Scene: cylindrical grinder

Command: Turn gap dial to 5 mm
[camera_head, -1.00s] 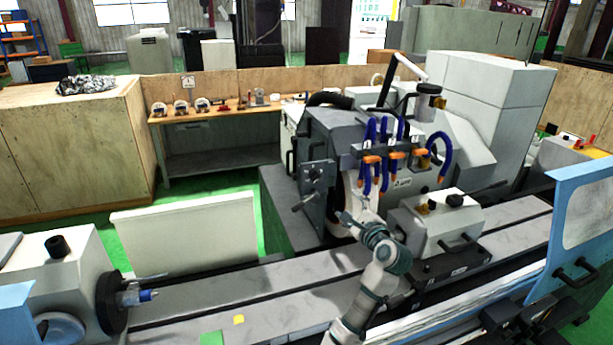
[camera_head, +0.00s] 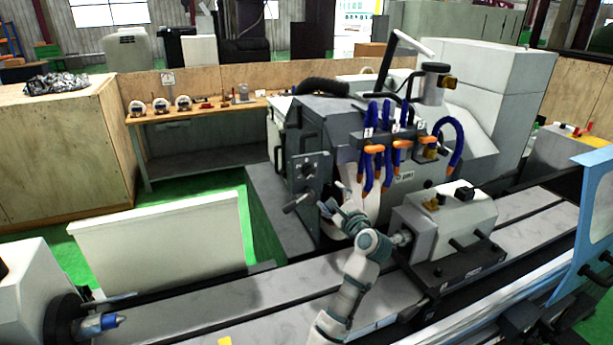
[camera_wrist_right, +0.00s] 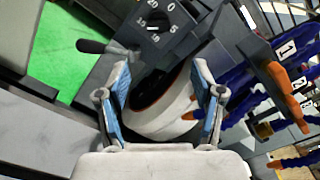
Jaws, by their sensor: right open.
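The gap dial (camera_head: 307,171) is a dark round knob on a grey plate at the left front of the grinding-wheel housing. In the right wrist view the dial (camera_wrist_right: 154,29) sits at the top, with 0, 5, 15 and 20 legible around it; its exact setting is unclear. My right gripper (camera_head: 337,200) is below and right of the dial, apart from it. In the right wrist view the right gripper (camera_wrist_right: 162,85) has its blue-padded fingers spread, with nothing held. The pale grinding wheel (camera_wrist_right: 160,113) shows behind and between them. My left gripper is out of view.
A lever with a dark handle (camera_head: 297,203) sticks out below the dial, close to my right gripper. Blue hoses with orange nozzles (camera_head: 372,150) hang to the right. The workhead (camera_head: 445,220) stands right of my arm.

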